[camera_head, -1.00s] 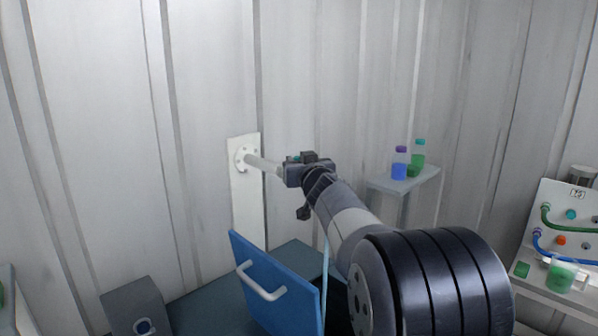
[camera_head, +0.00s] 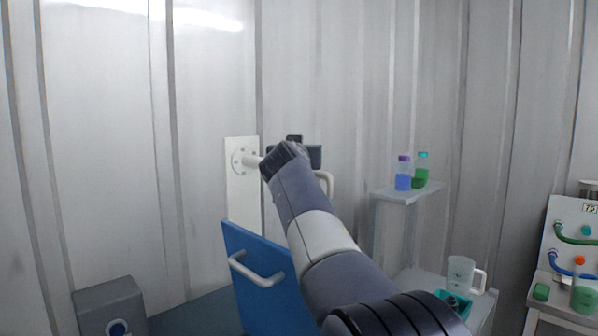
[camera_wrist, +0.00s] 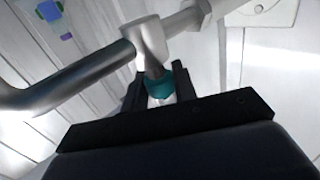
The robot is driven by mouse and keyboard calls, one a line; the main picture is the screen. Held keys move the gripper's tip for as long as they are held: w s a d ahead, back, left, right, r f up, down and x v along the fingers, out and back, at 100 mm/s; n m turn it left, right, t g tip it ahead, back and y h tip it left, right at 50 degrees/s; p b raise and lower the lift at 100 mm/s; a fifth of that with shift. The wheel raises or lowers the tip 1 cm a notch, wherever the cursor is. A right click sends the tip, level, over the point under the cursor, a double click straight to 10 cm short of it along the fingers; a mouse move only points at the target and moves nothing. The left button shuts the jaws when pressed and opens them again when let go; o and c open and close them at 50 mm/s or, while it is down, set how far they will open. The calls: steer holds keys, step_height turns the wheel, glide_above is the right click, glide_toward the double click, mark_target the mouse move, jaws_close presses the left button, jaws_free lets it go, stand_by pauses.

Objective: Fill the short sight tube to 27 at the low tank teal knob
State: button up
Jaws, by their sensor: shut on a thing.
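In the wrist view, a teal knob (camera_wrist: 183,84) sits under a light grey pipe fitting, between the dark jaws of my gripper (camera_wrist: 160,88). My gripper is shut on the knob. A thick grey pipe (camera_wrist: 75,75) bends off to the left of the fitting. In the head view, my arm hides the knob and most of the gripper. A white wall plate (camera_head: 242,190) carries the round flange and pipe, and a white spout (camera_head: 326,183) curves down right of my wrist. I cannot make out a sight tube or its scale.
A blue panel with a white handle (camera_head: 262,290) stands below my arm. A small shelf (camera_head: 408,196) holds a blue bottle (camera_head: 403,180) and a green bottle (camera_head: 421,172). A clear jug (camera_head: 461,272) stands at lower right, near a hose panel (camera_head: 575,235). A grey box (camera_head: 110,305) is at lower left.

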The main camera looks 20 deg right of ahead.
steer(key=shift+w+m+g+h+b, duration=0.1)
steer(key=shift+m+g+h+b, duration=1.1)
steer(key=shift+h, duration=0.5)
steer(key=shift+r+m+g+h+p, duration=0.1)
steer(key=shift+m+g+h+p, duration=0.65)
steer(key=shift+m+g+h, duration=0.2)
steer(key=shift+m+g+h+p, duration=0.4)
steer(key=shift+m+g+h, duration=0.25)
steer(key=shift+g, duration=0.1)
steer(key=o, duration=1)
steer(key=shift+c, duration=0.2)
steer(key=shift+a, duration=0.1)
